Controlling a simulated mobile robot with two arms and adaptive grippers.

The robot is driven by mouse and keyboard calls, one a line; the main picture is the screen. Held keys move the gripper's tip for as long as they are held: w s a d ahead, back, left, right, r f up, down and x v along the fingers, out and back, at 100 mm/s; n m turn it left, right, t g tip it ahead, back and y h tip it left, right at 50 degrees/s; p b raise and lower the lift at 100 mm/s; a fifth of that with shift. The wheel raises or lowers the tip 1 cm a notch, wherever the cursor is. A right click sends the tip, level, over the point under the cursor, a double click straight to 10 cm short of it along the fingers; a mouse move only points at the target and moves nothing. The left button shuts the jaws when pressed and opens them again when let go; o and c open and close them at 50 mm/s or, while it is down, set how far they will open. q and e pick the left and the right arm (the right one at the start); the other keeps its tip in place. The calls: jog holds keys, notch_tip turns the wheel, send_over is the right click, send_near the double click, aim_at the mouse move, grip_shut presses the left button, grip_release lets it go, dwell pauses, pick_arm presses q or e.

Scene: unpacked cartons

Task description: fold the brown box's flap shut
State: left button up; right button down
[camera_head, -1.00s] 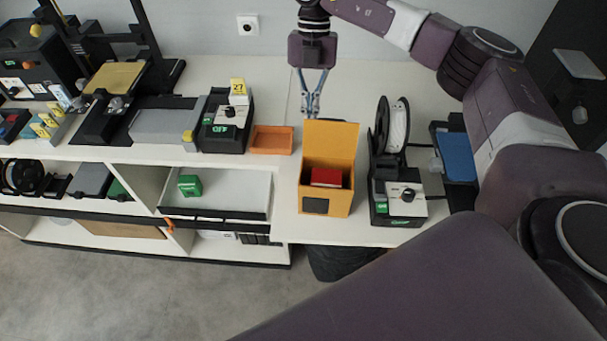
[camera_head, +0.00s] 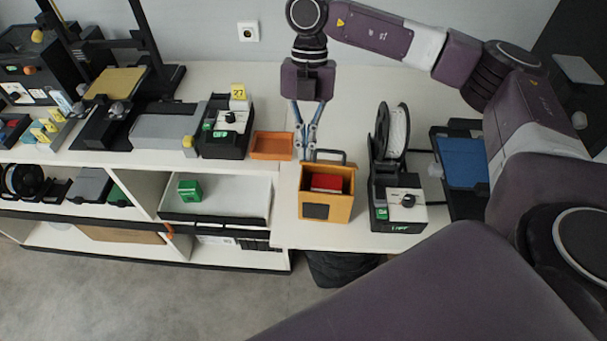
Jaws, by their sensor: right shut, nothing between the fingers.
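The brown box (camera_head: 343,210), orange-brown in the picture, stands near the front edge of the white table. Its top is open, and a red block (camera_head: 326,183) shows inside. No raised flap shows at its back edge; where the flap lies is hidden or cannot be told. My right gripper (camera_head: 308,154) points down just behind the box's back left edge, fingers shut and empty. Whether it touches the box cannot be told. My left gripper is out of view.
A spool device (camera_head: 397,212) stands close right of the box. An orange tray (camera_head: 272,146) and a black device (camera_head: 226,143) sit to the left. A dark handle-like shape (camera_head: 333,155) shows behind the box. The table behind is mostly clear.

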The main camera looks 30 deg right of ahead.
jog(key=shift+s+a+f, duration=0.25)
jog(key=shift+s+f, duration=0.1)
jog(key=shift+s, duration=0.05)
jog(key=r+p, duration=0.2)
jog(key=s+r+p, duration=0.1)
jog(key=r+p, duration=0.1)
jog(key=r, duration=0.1)
jog(key=a+r+p, duration=0.1)
jog(key=r+p, duration=0.1)
jog(key=r, duration=0.1)
jog(key=shift+s+a+r, duration=0.1)
jog(key=shift+s+r, duration=0.1)
jog(key=shift+s, duration=0.15)
jog(key=shift+f, duration=0.1)
dwell(0.3)
